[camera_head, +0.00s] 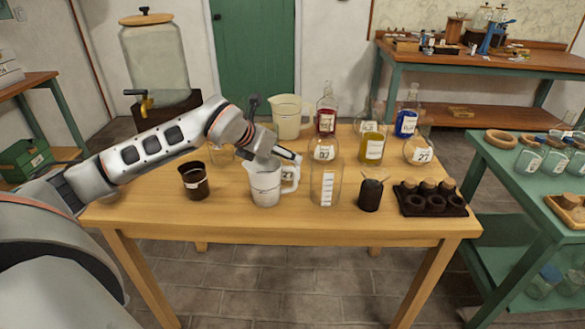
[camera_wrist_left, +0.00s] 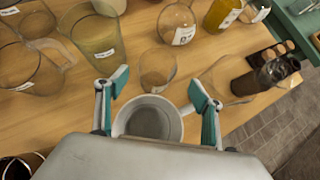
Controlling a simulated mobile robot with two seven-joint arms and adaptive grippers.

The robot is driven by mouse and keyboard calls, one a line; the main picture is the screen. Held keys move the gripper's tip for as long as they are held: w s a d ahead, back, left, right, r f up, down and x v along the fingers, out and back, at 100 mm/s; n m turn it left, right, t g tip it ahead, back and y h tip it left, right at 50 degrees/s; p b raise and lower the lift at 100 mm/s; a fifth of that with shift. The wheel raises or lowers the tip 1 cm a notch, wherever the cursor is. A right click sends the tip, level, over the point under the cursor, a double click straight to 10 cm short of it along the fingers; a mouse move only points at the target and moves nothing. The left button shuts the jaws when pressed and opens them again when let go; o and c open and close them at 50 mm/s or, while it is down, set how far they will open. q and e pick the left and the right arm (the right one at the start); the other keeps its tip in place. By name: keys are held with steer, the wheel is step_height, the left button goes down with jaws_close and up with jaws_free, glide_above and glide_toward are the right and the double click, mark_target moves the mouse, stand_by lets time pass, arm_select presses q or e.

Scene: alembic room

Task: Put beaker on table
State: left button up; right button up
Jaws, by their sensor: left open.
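A white jug-like beaker with a handle (camera_head: 265,187) stands upright on the wooden table (camera_head: 225,228), near its front edge. A tall clear beaker with a white scale (camera_head: 326,187) stands just to its right. My left gripper (camera_head: 280,155) is over the white beaker's rim, tilted down. In the left wrist view, the open fingers (camera_wrist_left: 159,97) lie left and right of the white beaker's round opening (camera_wrist_left: 148,122), with nothing held. Whether they touch it cannot be told. The gripper body hides its near side. My right gripper is not in view.
A dark brown cup (camera_head: 195,182) stands to the left, and a dark pot (camera_head: 370,194) and a dark holder (camera_head: 431,203) to the right. Several glass vessels and a cream jug (camera_head: 290,117) crowd behind. The table's front left corner is bare.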

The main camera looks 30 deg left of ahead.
arm_select(q)
steer(key=x, duration=0.6)
steer(key=shift+w+a+f, duration=0.1)
steer(key=shift+w+a, duration=0.1)
steer(key=shift+w, duration=0.15)
steer(key=c, duration=1.3)
